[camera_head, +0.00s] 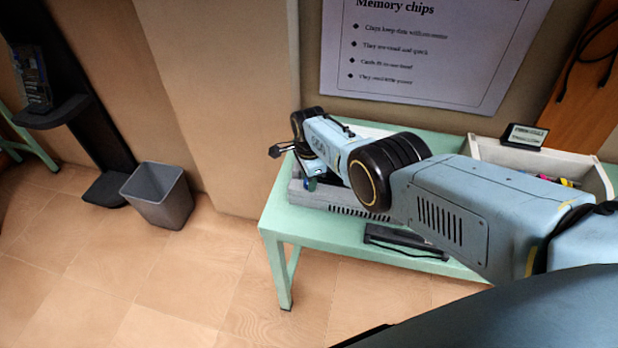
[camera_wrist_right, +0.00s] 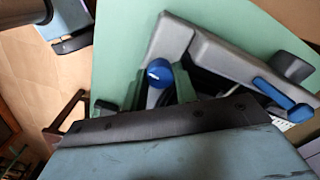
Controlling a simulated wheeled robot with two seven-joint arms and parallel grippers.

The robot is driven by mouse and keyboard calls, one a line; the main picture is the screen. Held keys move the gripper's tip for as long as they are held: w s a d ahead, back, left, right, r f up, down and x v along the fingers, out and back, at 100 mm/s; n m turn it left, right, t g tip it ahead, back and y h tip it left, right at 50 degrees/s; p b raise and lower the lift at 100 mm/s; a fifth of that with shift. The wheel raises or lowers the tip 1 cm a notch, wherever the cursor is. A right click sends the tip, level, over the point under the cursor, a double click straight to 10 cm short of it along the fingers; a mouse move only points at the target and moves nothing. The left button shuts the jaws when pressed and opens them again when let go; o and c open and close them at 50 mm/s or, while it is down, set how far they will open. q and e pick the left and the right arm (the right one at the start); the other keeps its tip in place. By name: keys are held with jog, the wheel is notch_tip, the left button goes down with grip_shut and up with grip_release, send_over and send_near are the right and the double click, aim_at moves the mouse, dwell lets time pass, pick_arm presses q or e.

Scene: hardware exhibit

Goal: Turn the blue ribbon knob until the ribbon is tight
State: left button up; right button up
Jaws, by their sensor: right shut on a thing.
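A grey machine (camera_head: 345,205) stands on the green table; it is a typewriter-like body with a slotted front, and my right arm covers much of it. Its grey casing (camera_wrist_right: 228,58) also shows in the right wrist view. There a blue rounded knob (camera_wrist_right: 160,70) with a small white mark sits at the casing's near left corner. My right gripper (camera_head: 310,173) is down at the machine's left end, shut on the knob; the exact finger contact is hard to see. The ribbon is not distinguishable. My left gripper is out of view.
A blue lever (camera_wrist_right: 273,92) lies along the casing, right of the knob. On the green table (camera_head: 275,217) are a dark flat object (camera_head: 400,242) in front and a white bin (camera_head: 595,178) at right. A grey wastebasket (camera_head: 160,195) stands on the floor at left.

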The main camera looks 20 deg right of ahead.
jog(key=o, duration=0.7)
jog(key=shift+r+p, duration=0.55)
jog(key=shift+r, duration=0.05)
notch_tip(320, 180, up, 5)
jog(key=p, duration=0.4)
jog(key=shift+r, duration=0.15)
notch_tip(320, 180, up, 7)
jog(key=p, duration=0.2)
